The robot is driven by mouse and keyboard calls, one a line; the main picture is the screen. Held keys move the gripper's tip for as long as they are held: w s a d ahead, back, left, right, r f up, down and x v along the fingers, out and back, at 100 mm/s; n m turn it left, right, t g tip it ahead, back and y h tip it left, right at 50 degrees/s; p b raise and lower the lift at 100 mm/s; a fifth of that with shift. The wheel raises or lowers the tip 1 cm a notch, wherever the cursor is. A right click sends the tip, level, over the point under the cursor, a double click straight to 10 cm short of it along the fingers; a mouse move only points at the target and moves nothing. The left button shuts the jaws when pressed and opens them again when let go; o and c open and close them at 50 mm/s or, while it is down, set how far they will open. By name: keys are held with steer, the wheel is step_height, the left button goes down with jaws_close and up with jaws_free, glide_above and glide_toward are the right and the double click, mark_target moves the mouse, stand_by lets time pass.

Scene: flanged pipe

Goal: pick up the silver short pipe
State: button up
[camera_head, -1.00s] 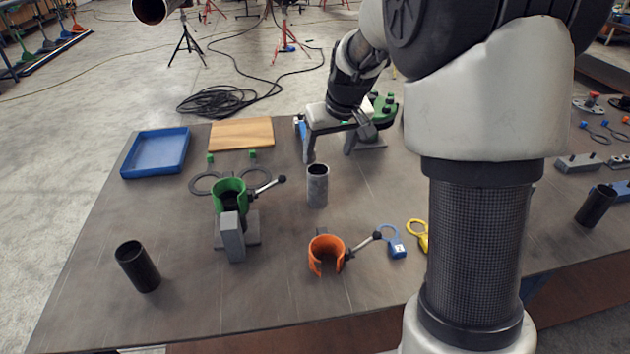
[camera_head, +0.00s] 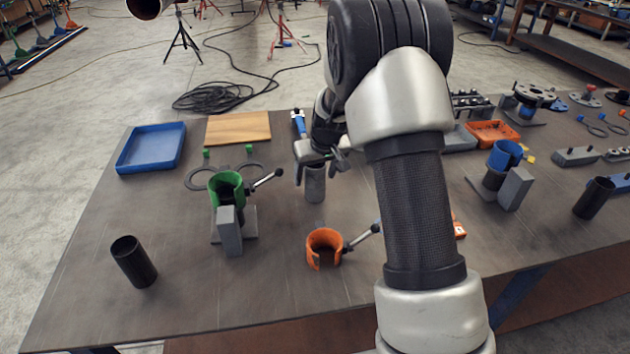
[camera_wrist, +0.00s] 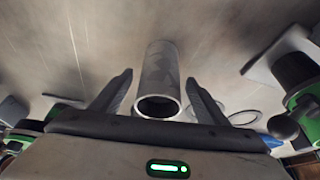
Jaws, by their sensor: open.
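The silver short pipe (camera_head: 315,187) stands upright on the table near its middle in the head view. In the wrist view the pipe (camera_wrist: 160,75) shows between the two fingers, with its open end (camera_wrist: 158,106) towards the camera. My gripper (camera_head: 318,172) is open in the head view, its fingers at the pipe's upper part, one on each side. In the wrist view my gripper (camera_wrist: 156,92) has visible gaps between the pipe and both fingers. The pipe's top rim is hidden by the gripper in the head view.
A green clamp (camera_head: 228,190) on a grey stand is left of the pipe. An orange clamp (camera_head: 324,247) is in front of it. A black pipe (camera_head: 134,262) stands front left. A blue tray (camera_head: 152,147) and wooden board (camera_head: 239,128) lie behind. Bare table surrounds the pipe.

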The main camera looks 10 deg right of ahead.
steer(key=shift+w+f, duration=0.2)
steer(key=shift+f, duration=0.25)
